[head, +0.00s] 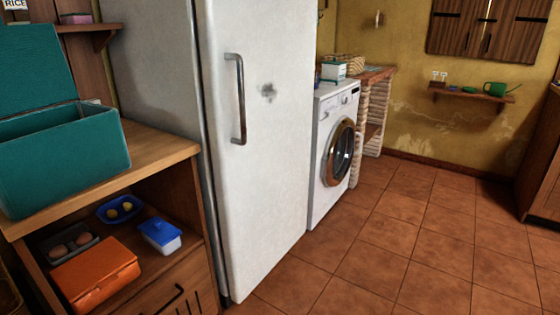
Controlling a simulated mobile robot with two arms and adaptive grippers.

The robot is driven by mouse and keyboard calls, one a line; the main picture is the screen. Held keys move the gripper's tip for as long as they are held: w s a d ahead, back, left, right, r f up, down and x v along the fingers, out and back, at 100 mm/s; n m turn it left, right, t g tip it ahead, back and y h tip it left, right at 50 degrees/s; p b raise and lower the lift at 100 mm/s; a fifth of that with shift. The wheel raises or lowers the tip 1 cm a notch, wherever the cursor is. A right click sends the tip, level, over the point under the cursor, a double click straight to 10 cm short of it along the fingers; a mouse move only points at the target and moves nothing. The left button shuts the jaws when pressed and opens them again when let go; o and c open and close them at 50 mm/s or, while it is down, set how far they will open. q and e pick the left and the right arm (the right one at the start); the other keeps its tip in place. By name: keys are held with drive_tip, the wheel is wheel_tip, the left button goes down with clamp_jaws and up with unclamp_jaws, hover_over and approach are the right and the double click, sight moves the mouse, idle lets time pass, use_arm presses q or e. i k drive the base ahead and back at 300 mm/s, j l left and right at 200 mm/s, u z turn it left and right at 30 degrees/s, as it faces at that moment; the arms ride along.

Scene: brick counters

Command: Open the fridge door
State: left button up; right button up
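A tall white fridge stands left of centre in the head view, and its top is out of frame. Its door (265,180) faces right of the picture and appears shut. A vertical metal handle (241,98) is on the door's left side, near the edge beside the fridge body. Neither of my grippers is in view, and nothing touches the handle.
A wooden counter (160,152) with a teal open box (65,160) stands left of the fridge. Its shelf holds an orange box (95,272) and a blue-lidded container (160,235). A white washing machine (320,190) stands right of the fridge. The tiled floor (385,255) ahead is clear.

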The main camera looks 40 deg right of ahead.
sight(258, 58)
drive_tip(key=i+l+z, duration=0.15)
drive_tip(key=z, duration=0.25)
drive_tip(key=i+z, duration=0.6)
drive_tip(key=z, duration=0.15)
drive_tip(key=i+j+z, duration=0.1)
drive_tip(key=i+z, duration=0.25)
drive_tip(key=k, duration=0.1)
